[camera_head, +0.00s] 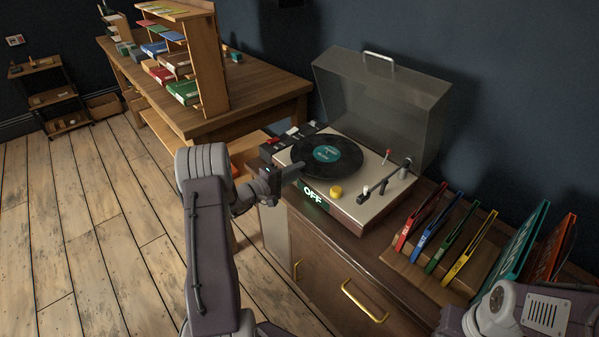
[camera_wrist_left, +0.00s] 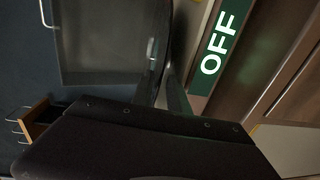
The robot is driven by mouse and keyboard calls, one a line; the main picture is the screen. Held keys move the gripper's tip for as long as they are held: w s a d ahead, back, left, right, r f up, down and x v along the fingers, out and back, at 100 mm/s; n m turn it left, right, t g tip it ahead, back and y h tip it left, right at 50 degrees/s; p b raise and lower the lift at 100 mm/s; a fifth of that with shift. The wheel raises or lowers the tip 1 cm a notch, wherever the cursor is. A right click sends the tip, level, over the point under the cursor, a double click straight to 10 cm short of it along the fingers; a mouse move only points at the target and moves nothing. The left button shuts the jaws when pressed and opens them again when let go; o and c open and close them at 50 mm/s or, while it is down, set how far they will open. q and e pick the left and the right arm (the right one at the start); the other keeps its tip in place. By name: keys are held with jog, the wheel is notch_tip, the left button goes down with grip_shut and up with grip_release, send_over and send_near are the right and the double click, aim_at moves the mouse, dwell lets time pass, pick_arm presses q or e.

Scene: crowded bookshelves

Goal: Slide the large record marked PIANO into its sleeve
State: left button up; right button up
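A black record (camera_head: 338,165) with a teal label lies flat on the record player (camera_head: 362,208); its lettering is too small to read. My left gripper (camera_head: 292,171) is at the player's left front, close to the record's near left edge. Its fingers also show in the left wrist view (camera_wrist_left: 165,80), near each other; I cannot tell whether they touch or grip anything. A large teal sleeve (camera_head: 520,250) and a large orange sleeve (camera_head: 553,248) stand at the right; I cannot read their markings. My right arm shows at the lower right, its gripper hidden.
The player's clear lid (camera_head: 385,105) is raised. Its front reads OFF (camera_head: 312,196), beside a yellow knob (camera_head: 336,192). Small red, blue, green and yellow sleeves stand in a wooden rack (camera_head: 420,278). A wooden desk (camera_head: 262,88) with books is behind left. Floor at left is clear.

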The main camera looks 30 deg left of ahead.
pick_arm(q)
grip_shut()
jog(key=shift+r, duration=0.4)
jog(key=shift+r, duration=0.15)
dwell(0.4)
jog(key=shift+r, duration=0.3)
jog(key=shift+r, duration=0.15)
